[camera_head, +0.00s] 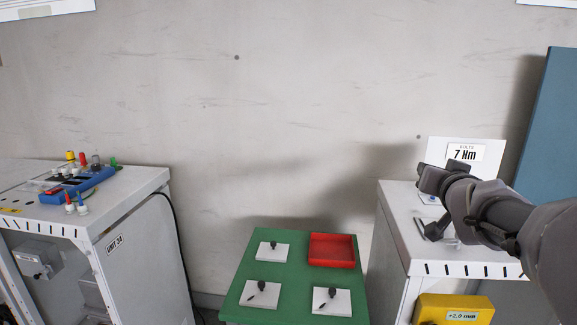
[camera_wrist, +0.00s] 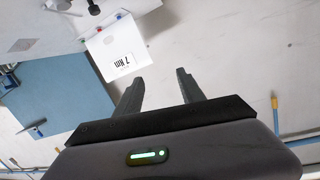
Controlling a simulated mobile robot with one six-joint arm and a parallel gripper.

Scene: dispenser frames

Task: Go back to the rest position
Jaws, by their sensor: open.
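My gripper (camera_wrist: 158,92) shows in the wrist view with its two dark fingers apart and nothing between them. In the head view my arm reaches in from the right edge, and its end is over the white cabinet at the right. The gripper's fingers are hard to make out there. A white sign reading "7 Nm" (camera_head: 464,153) stands at the back of that cabinet, behind my arm. The sign (camera_wrist: 118,60) also shows in the wrist view, left of the fingers and apart from them.
A green table (camera_head: 290,272) holds a red tray (camera_head: 332,262) and several white plates with dark parts. A white cabinet (camera_head: 135,205) at left carries a blue rack (camera_head: 78,187) with bottles. A yellow box (camera_head: 454,310) sits low at right. A blue panel (camera_head: 550,150) stands behind my arm.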

